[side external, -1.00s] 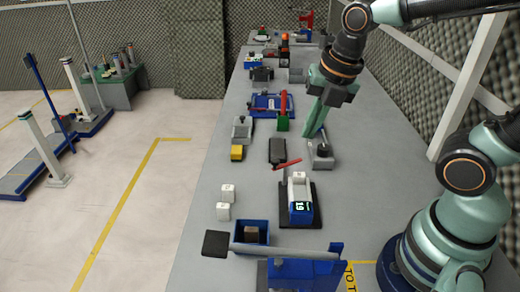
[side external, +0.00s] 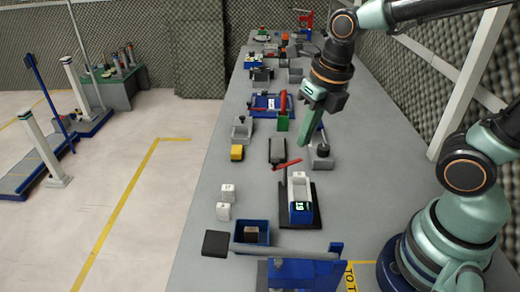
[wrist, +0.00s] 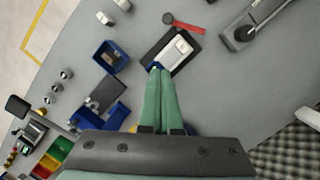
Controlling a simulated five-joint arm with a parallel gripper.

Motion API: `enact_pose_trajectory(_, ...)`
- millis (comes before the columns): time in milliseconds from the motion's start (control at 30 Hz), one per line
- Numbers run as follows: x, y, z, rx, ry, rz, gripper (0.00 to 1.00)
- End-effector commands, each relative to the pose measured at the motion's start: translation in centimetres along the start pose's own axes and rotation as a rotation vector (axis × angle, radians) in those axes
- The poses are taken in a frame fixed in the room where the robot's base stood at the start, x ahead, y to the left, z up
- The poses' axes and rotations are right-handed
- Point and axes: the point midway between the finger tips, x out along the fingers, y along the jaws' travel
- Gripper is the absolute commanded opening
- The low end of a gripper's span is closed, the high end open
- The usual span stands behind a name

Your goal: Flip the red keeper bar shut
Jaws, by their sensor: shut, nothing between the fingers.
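The red keeper bar (side external: 287,164) sticks out to the left beyond the far end of a white-topped blue device (side external: 301,213) with a lit display.
A dark block (side external: 277,151) stands beyond the bar, and a grey fixture with a dark knob (side external: 322,152) is to the right. Two white cubes (side external: 226,192) lie left of the device. A blue bin (side external: 250,227) is nearer. The bench between the cubes and device is clear.

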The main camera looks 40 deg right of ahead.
Motion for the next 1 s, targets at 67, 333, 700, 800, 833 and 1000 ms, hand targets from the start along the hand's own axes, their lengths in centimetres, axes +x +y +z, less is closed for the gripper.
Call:
enact_pose_trajectory(67,0.8,-0.1,-0.1,0.001,0.006,-0.002,0.0)
enact_pose_trajectory(333,5.3,-0.4,-0.1,0.001,0.008,-0.004,0.0)
enact_pose_trajectory(700,10.1,-0.6,0.8,0.003,0.001,-0.006,0.0)
enact_pose_trajectory(800,10.5,-0.7,1.9,0.003,-0.001,-0.007,0.0)
enact_pose_trajectory(833,10.7,-0.7,2.2,0.003,0.0,-0.008,0.0)
enact_pose_trajectory(1000,11.1,-0.7,3.4,0.001,-0.003,-0.009,0.0)
